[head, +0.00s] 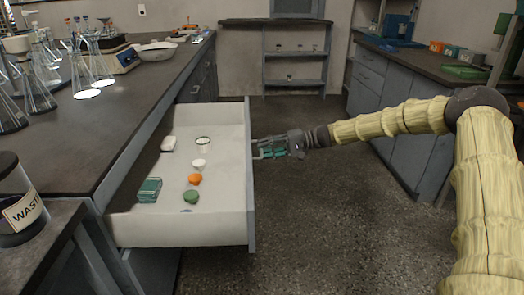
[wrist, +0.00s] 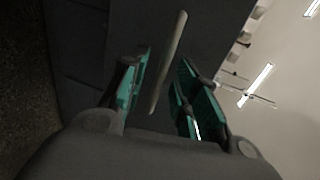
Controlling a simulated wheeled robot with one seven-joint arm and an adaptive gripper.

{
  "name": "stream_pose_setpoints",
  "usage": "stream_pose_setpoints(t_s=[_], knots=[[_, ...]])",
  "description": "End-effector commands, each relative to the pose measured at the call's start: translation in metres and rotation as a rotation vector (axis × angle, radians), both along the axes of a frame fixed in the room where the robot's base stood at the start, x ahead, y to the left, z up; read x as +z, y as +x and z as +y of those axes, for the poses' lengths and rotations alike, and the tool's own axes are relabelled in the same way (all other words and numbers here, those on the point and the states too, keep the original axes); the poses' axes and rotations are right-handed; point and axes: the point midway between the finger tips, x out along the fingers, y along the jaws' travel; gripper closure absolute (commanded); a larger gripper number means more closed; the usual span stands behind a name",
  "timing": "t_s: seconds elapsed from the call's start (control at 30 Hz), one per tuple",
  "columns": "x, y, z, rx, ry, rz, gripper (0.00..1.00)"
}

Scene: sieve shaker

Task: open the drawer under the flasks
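The drawer (head: 251,175) under the counter with the flasks (head: 82,72) stands pulled far out, its inside in plain view. Its pale bar handle (wrist: 168,62) shows in the wrist view, on the dark drawer front. My gripper (head: 262,149) is at the outer side of the drawer front, near its far end. In the wrist view, its two teal finger pads (wrist: 163,82) stand apart on either side of the handle, with gaps visible. The handle is hidden in the head view.
The drawer holds an orange piece (head: 194,179), a green piece (head: 191,197), a teal box (head: 149,189) and small white items. A waste jar (head: 22,205) stands at the near left. Open floor (head: 325,220) lies right of the drawer, before the right-hand cabinets (head: 400,105).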

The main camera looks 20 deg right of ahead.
Motion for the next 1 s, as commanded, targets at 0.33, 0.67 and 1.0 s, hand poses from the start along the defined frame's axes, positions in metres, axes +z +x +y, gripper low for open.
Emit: stream_pose_setpoints(t_s=[0.33,0.67,1.0], knots=[[0.012,-0.018,-0.061,-0.002,0.001,-0.002,0.7],[0.018,-0.03,-0.093,0.0,0.0,0.0,0.7],[0.018,-0.031,-0.095,0.001,-0.001,0.0,0.7]])
